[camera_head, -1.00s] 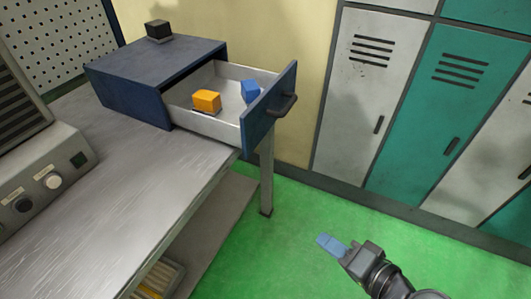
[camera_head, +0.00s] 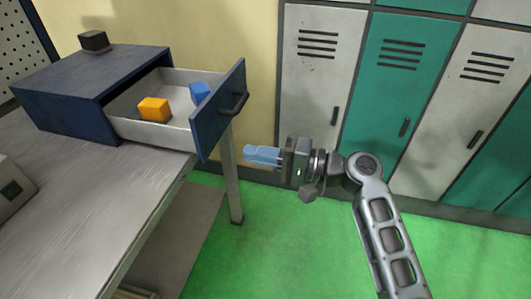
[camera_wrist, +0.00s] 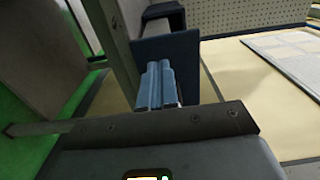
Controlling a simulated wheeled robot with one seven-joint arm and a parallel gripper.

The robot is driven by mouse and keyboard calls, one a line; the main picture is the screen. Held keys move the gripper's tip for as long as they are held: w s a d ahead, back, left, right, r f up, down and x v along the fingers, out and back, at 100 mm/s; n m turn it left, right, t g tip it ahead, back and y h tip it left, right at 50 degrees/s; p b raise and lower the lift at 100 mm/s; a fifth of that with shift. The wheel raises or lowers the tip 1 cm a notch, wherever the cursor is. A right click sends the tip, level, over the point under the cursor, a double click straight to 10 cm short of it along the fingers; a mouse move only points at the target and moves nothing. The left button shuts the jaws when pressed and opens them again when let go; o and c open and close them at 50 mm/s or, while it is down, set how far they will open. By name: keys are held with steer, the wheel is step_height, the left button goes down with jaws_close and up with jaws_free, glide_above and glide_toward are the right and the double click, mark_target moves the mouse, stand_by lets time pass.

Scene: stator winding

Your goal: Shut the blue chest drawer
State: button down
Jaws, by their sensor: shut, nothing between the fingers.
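The blue chest (camera_head: 92,72) stands on the metal workbench, its drawer (camera_head: 172,132) pulled out to the right. An orange cube (camera_head: 154,109) and a blue cube (camera_head: 200,92) lie inside the drawer. My gripper (camera_head: 250,154) is shut and empty, pointing left, apart from the drawer front and to its right and below in the head view.
A black cube (camera_head: 93,41) sits on top of the chest. Grey and teal lockers (camera_head: 385,90) line the wall behind my arm. Green floor (camera_head: 270,240) is open to the right of the bench.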

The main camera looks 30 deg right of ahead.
mark_target(201, 144)
steer(key=p+x, duration=0.1)
steer(key=x, duration=0.8)
steer(key=shift+w+a, duration=0.15)
steer(key=shift+a, duration=0.05)
steer(key=b+x, duration=0.3)
steer(key=x, duration=0.4)
steer(key=b+x, duration=0.3)
steer(key=x, duration=0.5)
steer(key=b+x, duration=0.3)
steer(key=x, duration=0.4)
steer(key=shift+w+a+f, duration=0.3)
steer(key=shift+w+a+r+b, duration=0.1)
steer(key=shift+w+a+b, duration=0.25)
steer(key=shift+b, duration=0.15)
steer(key=shift+a+r, duration=0.1)
steer(key=shift+r, duration=0.15)
steer(key=shift+r, duration=0.1)
